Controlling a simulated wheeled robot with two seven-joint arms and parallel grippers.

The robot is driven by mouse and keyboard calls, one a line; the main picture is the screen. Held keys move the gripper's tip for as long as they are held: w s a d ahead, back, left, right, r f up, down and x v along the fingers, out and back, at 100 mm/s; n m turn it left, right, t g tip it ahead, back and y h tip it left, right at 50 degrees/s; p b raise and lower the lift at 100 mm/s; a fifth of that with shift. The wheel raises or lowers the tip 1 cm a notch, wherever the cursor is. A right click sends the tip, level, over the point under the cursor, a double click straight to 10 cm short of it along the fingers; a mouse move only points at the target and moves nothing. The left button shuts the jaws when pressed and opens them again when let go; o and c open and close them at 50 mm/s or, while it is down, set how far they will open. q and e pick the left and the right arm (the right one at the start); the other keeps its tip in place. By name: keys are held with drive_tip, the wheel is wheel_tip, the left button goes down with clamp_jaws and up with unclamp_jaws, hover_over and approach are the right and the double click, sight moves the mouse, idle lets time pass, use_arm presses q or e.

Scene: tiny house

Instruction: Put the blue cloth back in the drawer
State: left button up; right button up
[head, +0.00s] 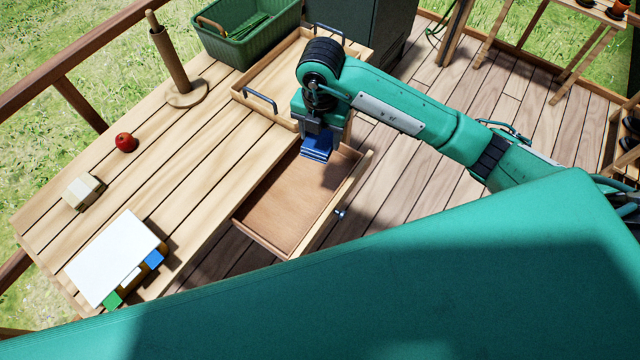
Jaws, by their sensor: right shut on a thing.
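The blue cloth (318,147) is a small folded stack in the head view. My right gripper (317,133) points down and is shut on it. It holds the cloth over the far end of the open drawer (285,205). The drawer is pulled out from the wooden table (190,150), and the part of its inside that shows is empty. Its front panel with a round knob (340,212) faces right. The height of the cloth above the drawer floor is hard to tell. My left gripper is not in view.
A wooden tray with dark handles (262,92) stands on the table just behind the drawer. A green bin (250,45), a paper towel holder (180,75), a red apple (126,142), a pale block (82,191) and a white board (113,257) are also on or beside the table.

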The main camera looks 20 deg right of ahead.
sight(320, 187)
drive_tip(key=shift+m, duration=1)
drive_tip(key=shift+f, duration=0.25)
wheel_tip(320, 187, down, 19)
drive_tip(key=p, duration=0.2)
drive_tip(key=shift+f+p, duration=0.1)
drive_tip(key=shift+p, duration=0.2)
drive_tip(key=shift+f, duration=0.25)
drive_tip(key=shift+f, duration=0.2)
drive_tip(key=o, duration=0.9)
drive_tip(key=shift+r, duration=0.1)
